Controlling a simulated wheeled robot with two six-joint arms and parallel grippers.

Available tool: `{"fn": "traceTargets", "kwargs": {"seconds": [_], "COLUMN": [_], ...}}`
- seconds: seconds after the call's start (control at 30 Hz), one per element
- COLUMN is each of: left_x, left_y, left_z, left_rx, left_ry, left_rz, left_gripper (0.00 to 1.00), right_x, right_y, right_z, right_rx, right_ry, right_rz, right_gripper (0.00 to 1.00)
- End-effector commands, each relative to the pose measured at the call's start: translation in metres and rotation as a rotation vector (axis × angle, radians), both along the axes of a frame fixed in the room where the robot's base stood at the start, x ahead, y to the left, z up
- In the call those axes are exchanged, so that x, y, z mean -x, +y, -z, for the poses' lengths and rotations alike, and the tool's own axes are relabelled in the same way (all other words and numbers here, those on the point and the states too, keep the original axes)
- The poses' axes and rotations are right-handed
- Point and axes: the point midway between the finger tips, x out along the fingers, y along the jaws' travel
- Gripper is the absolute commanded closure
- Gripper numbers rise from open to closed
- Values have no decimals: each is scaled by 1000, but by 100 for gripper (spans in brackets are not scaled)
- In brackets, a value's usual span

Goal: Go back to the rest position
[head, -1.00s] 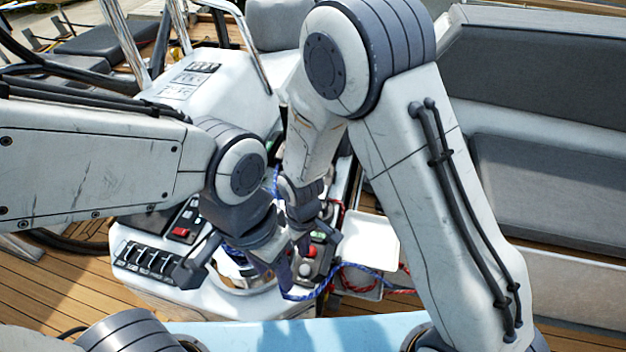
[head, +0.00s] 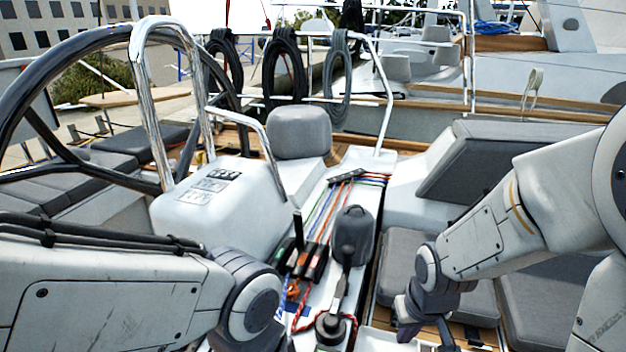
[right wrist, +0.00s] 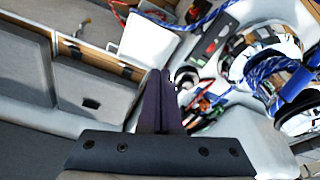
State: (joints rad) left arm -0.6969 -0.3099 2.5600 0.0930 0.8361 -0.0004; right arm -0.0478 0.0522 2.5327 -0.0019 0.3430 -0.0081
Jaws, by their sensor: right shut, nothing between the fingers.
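My right arm comes in from the right in the head view, and its gripper (head: 408,322) points down over the grey cushions near the bottom edge. In the right wrist view the two dark fingers of this gripper (right wrist: 159,80) lie together with nothing between them. My left arm (head: 120,300) reaches in from the left in the head view. Its wrist (head: 250,300) is at the bottom, and its gripper is below the picture's edge, out of sight.
A white console (head: 215,205) with a chrome rail and a black wheel (head: 60,95) stands at the left. A black winch (head: 333,325) and coloured ropes lie between my arms. Grey cushioned seats (head: 480,160) are on the right. Open air is above both arms.

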Motion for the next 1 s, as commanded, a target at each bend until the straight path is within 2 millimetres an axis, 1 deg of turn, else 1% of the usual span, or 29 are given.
{"fn": "traceTargets", "kwargs": {"seconds": [0.03,0.13,0.2,0.37,0.57,0.67,0.8,0.9,1.0], "left_x": [0,0,0,0,0,0,0,0,0], "left_y": [0,0,0,0,0,0,0,0,0], "left_z": [0,0,0,0,0,0,0,0,0], "left_rx": [0,0,0,0,0,0,0,0,0], "left_ry": [0,0,0,0,0,0,0,0,0], "left_rz": [0,0,0,0,0,0,0,0,0], "left_gripper": [50,50,50,50,50,50,50,50,50], "right_x": [3,9,12,23,46,64,97,123,138], "right_y": [-6,-14,0,24,59,79,105,118,123], "right_z": [-4,-10,-12,-20,-32,-40,-52,-60,-65], "right_rx": [-1,-4,-7,-13,-19,-22,-22,-21,-18], "right_ry": [-10,-21,-11,12,49,74,116,148,168], "right_rz": [26,66,19,-60,-193,-277,-415,-510,-567], "right_gripper": [100,100,100,100,100,100,100,100,100]}}
